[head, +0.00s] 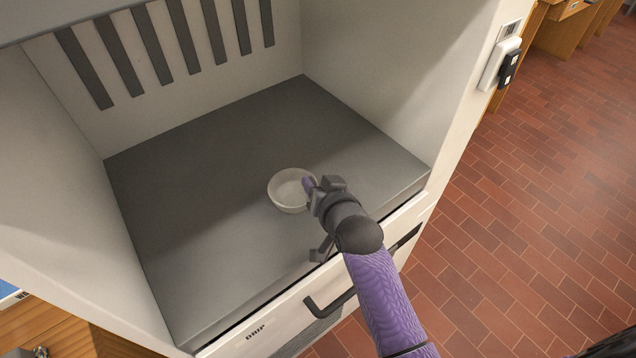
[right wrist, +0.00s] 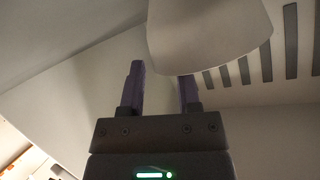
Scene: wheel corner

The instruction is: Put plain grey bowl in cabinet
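The plain grey bowl (head: 288,196), pale and upright, is inside the cabinet, over the front part of its dark grey floor (head: 215,240). I cannot tell whether it rests fully on that floor. My right gripper (head: 312,186) reaches in from the front right, at the bowl's right rim, with one purple fingertip showing over the bowl's inside. In the right wrist view the bowl (right wrist: 208,32) covers the tip of one finger, and the two fingers (right wrist: 160,92) stand apart with a clear gap. My left gripper is out of view.
The cabinet's side walls (head: 390,70) and slotted back wall (head: 85,105) enclose the floor. A drawer front with a dark handle (head: 330,303) lies below the opening. The floor is clear left of and behind the bowl. Red tiles (head: 540,180) extend to the right.

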